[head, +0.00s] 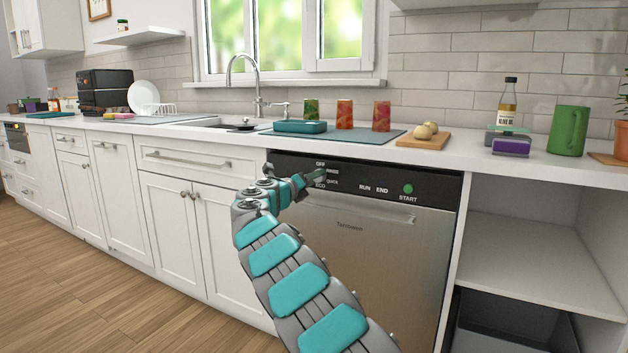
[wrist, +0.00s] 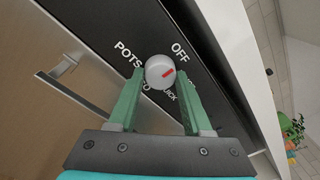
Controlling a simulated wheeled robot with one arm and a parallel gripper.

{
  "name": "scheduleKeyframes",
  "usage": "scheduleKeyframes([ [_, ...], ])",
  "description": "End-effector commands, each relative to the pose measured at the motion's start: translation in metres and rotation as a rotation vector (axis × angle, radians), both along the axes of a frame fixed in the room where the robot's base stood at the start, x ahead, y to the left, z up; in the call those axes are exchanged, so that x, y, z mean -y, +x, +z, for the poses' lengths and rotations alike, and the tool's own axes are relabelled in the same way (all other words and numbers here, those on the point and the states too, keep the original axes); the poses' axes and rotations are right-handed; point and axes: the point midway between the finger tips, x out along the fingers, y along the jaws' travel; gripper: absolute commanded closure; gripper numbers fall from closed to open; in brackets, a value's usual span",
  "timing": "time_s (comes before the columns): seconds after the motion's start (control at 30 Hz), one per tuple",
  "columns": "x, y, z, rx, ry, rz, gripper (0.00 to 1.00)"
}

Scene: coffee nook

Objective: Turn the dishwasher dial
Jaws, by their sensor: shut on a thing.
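The dishwasher (head: 385,235) has a black control panel (head: 435,185) with a steel door below. Its dial (wrist: 156,66) is a round light-grey knob with a red mark, seen in the wrist view. My gripper (wrist: 160,76) is shut on the dial, one green finger on each side. The red mark points rightward and slightly up in that view, a little below the OFF label (wrist: 180,50). The POTS label (wrist: 129,54) is at upper left. Other labels are partly hidden by the knob and fingers. In the head view my gripper (head: 316,176) covers the dial.
A round green START button (head: 408,188) is at the panel's right. The door handle (wrist: 62,68) shows left of the dial in the wrist view. The counter above holds glass jars (head: 345,114), a cutting board (head: 424,140) and a green mug (head: 568,131). Open shelves (head: 535,255) stand to the right.

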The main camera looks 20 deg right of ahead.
Motion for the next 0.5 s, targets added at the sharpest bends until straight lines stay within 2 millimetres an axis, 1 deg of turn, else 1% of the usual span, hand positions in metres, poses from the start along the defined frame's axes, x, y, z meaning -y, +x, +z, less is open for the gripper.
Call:
scheduleKeyframes([
  [0.03,-0.0001,0.0000,-0.0001,0.000,0.000,0.000,0.86],
  [0.17,-0.0001,-0.0001,-0.0001,0.000,0.000,0.000,1.00],
  [0.5,-0.0002,-0.0001,0.0008,0.024,0.020,0.000,1.00],
])
